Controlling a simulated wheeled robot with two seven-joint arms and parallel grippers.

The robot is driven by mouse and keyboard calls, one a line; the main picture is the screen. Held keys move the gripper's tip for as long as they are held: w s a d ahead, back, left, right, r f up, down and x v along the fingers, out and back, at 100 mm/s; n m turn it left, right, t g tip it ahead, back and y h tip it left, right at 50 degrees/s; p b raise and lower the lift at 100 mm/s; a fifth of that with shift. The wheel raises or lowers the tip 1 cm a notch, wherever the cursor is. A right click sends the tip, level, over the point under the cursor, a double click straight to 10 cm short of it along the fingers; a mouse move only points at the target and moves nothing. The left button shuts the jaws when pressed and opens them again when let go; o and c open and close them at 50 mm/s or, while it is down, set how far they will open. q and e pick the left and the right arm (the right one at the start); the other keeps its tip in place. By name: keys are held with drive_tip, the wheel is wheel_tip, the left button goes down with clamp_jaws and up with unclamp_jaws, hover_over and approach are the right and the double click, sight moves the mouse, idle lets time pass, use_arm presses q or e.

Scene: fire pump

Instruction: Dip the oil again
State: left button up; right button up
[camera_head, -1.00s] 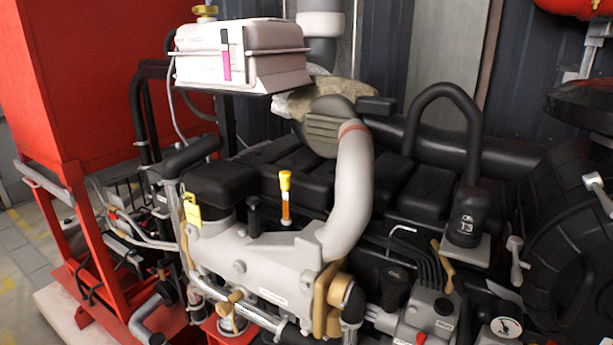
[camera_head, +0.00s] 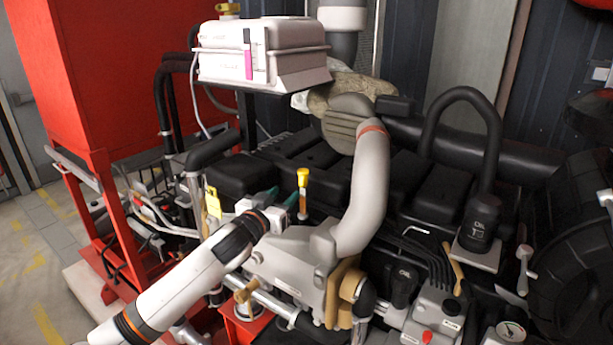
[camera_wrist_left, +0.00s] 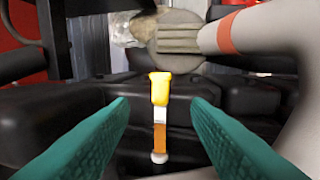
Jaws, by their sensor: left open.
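The dipstick (camera_head: 303,185) has a yellow handle and an orange lower part, and stands upright in the engine behind the grey manifold. In the left wrist view the dipstick (camera_wrist_left: 160,90) stands between and beyond the two green fingers, its base seated in a pale round collar. My left gripper (camera_head: 284,197) is open and empty, just left of the dipstick in the head view. In the left wrist view the open left gripper (camera_wrist_left: 160,110) has a finger on each side, with no contact visible. My right gripper is not in view.
A grey curved pipe (camera_head: 370,190) rises close to the right of the dipstick. Black engine covers (camera_head: 325,180) lie behind it. A pale tank (camera_head: 262,50) stands above at the back. A yellow tag (camera_head: 213,203) hangs to the left.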

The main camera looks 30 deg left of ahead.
sight(301, 179)
use_arm(q)
drive_tip(key=w+p, duration=0.3)
drive_tip(key=w, duration=0.6)
drive_tip(key=shift+w, duration=1.15)
drive_tip(key=shift+c, duration=0.4)
clamp_jaws()
